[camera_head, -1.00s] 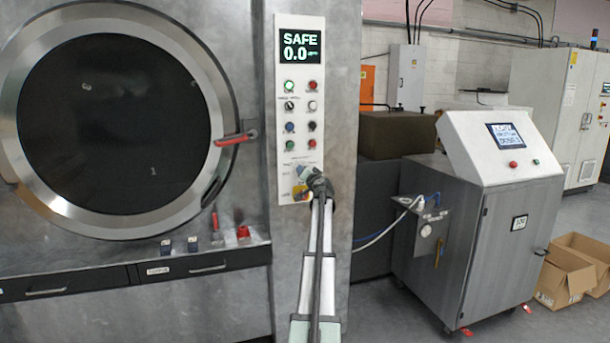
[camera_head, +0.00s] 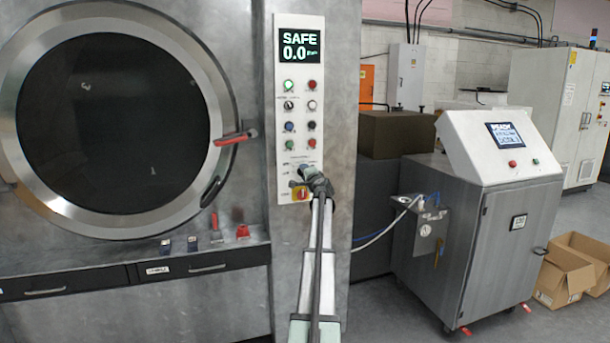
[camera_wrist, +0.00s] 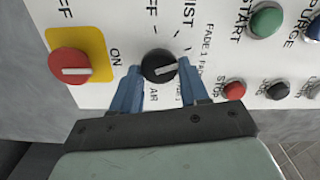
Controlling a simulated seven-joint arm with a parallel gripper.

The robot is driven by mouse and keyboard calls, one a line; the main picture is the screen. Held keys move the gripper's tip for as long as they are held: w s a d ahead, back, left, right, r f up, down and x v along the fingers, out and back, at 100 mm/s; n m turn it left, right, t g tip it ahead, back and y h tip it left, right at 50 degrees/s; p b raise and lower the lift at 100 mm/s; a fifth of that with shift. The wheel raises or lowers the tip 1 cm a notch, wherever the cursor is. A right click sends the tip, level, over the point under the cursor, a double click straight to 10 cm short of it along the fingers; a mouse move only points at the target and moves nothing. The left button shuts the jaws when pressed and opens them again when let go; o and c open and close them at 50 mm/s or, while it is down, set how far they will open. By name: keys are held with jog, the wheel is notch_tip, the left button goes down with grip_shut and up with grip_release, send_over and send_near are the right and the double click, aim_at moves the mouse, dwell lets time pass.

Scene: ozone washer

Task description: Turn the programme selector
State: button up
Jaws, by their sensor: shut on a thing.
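The programme selector is a black round knob (camera_wrist: 159,66) with a white pointer line, on the white control panel (camera_head: 285,150). In the wrist view the line points right, slightly upward, among printed labels, some cut off. My gripper (camera_wrist: 159,68) has its two blue fingers on either side of the knob, shut on it. In the head view my gripper (camera_head: 306,172) is at the lower part of the panel and hides the knob.
A red rotary switch on a yellow plate (camera_wrist: 74,67) sits close beside the left finger. Red, black and green buttons (camera_wrist: 266,20) lie to the right. In the head view, the round door's red handle (camera_head: 236,138) sticks out left of the panel.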

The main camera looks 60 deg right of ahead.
dwell(0.5)
jog(key=o, duration=1)
jog(key=v, duration=1.4)
